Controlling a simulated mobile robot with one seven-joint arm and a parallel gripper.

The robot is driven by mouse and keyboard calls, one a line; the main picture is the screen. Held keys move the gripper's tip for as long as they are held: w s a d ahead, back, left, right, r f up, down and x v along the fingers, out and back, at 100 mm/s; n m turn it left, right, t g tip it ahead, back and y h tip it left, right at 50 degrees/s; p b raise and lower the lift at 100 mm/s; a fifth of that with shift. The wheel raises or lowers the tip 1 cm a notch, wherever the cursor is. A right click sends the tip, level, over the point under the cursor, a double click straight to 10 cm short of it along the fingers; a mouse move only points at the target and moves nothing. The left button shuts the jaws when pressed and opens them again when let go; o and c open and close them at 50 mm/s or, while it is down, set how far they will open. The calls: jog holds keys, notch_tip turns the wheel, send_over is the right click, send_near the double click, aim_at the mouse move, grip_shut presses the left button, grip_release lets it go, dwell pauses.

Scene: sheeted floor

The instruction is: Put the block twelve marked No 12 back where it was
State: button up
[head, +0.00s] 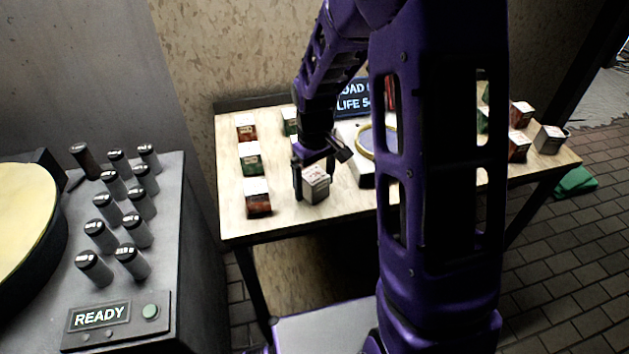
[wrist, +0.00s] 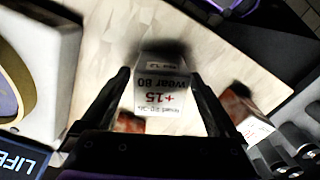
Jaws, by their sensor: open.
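A grey block (head: 316,184) with a white printed label on top stands on the table (head: 350,212) near its front edge. In the wrist view the block's label (wrist: 162,92) reads "wear 80" and "+15". Its small number print is too fine to read surely, though it may end in 12. My gripper (head: 320,172) is over this block with its fingers apart. In the wrist view the gripper (wrist: 160,78) has one finger on each side of the block; I cannot tell whether they touch it.
A column of red and green blocks (head: 249,158) stands to the left. More blocks (head: 518,147) stand at the table's right, beside a grey block (head: 549,139). A sign (head: 353,99) and a yellow-rimmed device (head: 364,142) are behind. A grey console (head: 150,265) with pegs stands left.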

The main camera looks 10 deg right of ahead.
aim_at(314, 175)
jog(key=shift+r, duration=0.1)
notch_tip(314, 175, up, 12)
jog(key=p, duration=0.2)
jog(key=shift+r, duration=0.1)
dwell(0.4)
